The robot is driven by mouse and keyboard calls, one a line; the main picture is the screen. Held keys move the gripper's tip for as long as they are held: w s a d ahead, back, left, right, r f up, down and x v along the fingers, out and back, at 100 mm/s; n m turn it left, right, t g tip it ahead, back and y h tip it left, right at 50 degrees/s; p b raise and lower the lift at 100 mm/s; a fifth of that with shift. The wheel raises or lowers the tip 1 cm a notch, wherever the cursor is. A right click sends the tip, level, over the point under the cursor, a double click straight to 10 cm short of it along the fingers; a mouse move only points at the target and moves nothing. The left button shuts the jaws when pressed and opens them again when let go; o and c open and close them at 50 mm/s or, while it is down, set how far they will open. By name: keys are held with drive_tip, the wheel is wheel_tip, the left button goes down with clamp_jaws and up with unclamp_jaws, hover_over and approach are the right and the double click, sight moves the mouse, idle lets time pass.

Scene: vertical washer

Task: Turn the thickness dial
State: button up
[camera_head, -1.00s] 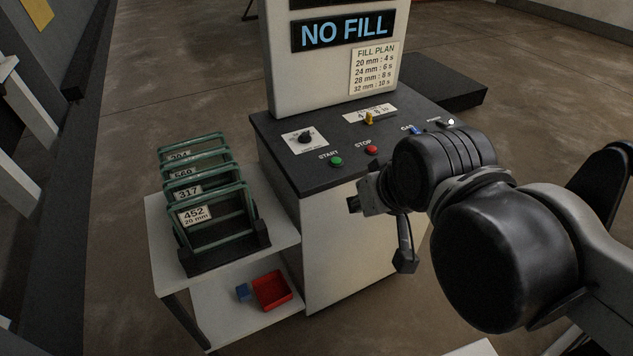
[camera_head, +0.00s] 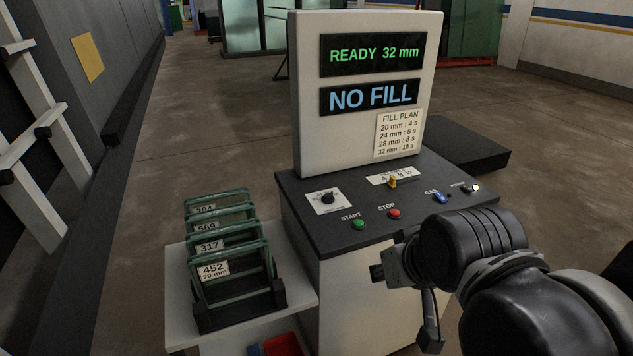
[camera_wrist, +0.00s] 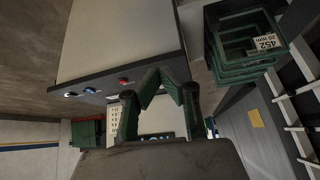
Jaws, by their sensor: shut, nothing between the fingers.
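The thickness dial is a black round knob (camera_head: 327,198) on a white plate at the left of the dark console top in the head view. Its fine markings are too small to read. The upper display (camera_head: 373,54) reads READY 32 mm. My gripper (camera_wrist: 160,76) shows in the wrist view with its dark fingers shut and empty. In the head view my wrist is right of and nearer than the dial, by the console's front edge, and clearly apart from the dial. I cannot make out the fingertips clearly there.
The NO FILL panel (camera_head: 370,96) stands behind. A rack of framed panes (camera_head: 225,265) stands left on a white shelf.

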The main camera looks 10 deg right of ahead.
drive_tip(key=shift+o, duration=1.4)
drive_tip(key=shift+w+r, duration=0.1)
drive_tip(key=o, duration=0.4)
drive_tip(key=w+r, duration=0.2)
drive_tip(key=w, duration=0.1)
drive_tip(key=w+r+m+g, duration=0.1)
drive_tip(key=w+r, duration=0.1)
drive_tip(key=w, duration=0.1)
drive_tip(key=w+r+m, duration=0.1)
drive_tip(key=w+r, duration=0.1)
drive_tip(key=w, duration=0.1)
drive_tip(key=shift+w+r+g, duration=0.25)
drive_tip(key=shift+g, duration=0.15)
drive_tip(key=shift+c, duration=0.2)
drive_tip(key=m+g+p, duration=0.1)
drive_tip(key=m+g, duration=0.4)
drive_tip(key=m, duration=0.3)
hover_over(326, 195)
wheel_tip(326, 195, down, 6)
wheel_tip(326, 195, down, 13)
drive_tip(key=shift+f, duration=0.2)
clamp_jaws()
